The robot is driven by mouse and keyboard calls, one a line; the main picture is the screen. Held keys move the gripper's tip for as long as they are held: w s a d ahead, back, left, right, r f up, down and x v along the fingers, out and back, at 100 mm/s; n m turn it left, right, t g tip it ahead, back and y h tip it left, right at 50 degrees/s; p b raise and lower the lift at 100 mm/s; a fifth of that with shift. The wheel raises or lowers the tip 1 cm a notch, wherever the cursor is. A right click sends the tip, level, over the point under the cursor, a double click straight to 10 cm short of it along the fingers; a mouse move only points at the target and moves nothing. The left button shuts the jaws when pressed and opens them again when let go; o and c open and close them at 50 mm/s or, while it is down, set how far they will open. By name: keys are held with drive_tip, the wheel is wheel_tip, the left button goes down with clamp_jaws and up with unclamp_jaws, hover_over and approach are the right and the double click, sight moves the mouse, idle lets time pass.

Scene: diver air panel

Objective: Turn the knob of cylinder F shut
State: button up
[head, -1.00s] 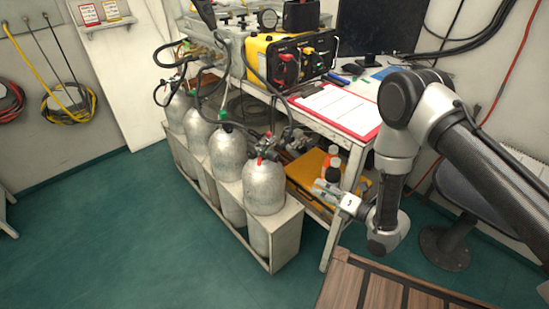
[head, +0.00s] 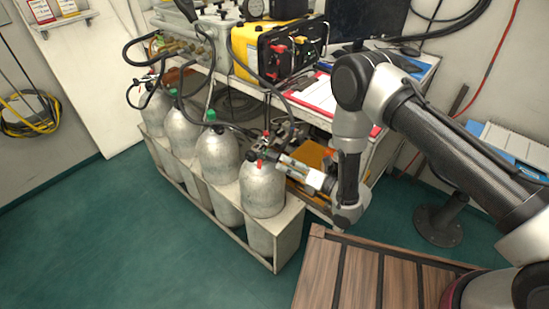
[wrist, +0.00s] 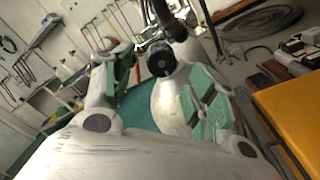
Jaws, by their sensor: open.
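Silver cylinders stand in a row in a pale rack (head: 285,232). I can read no letter on them, so I cannot tell which is F. My gripper (head: 283,164) is at the valve of the nearest cylinder (head: 263,192), which has a small red part (head: 260,163) at its top. In the wrist view my gripper (wrist: 163,82) is open, with green pads on both fingers. A round black knob (wrist: 160,62) shows between the fingers, apart from both pads. The silver cylinder (wrist: 172,103) is behind and below it.
Black hoses (head: 232,124) run over the cylinders. A bench behind them holds a yellow control box (head: 243,50) and a red-edged sheet (head: 318,96). A yellow case (wrist: 295,110) is close on the right in the wrist view. Green floor (head: 120,235) is clear at left.

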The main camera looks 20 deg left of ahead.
sight(279, 160)
drive_tip(key=x, duration=0.5)
drive_tip(key=shift+d, duration=0.1)
drive_tip(key=c, duration=1)
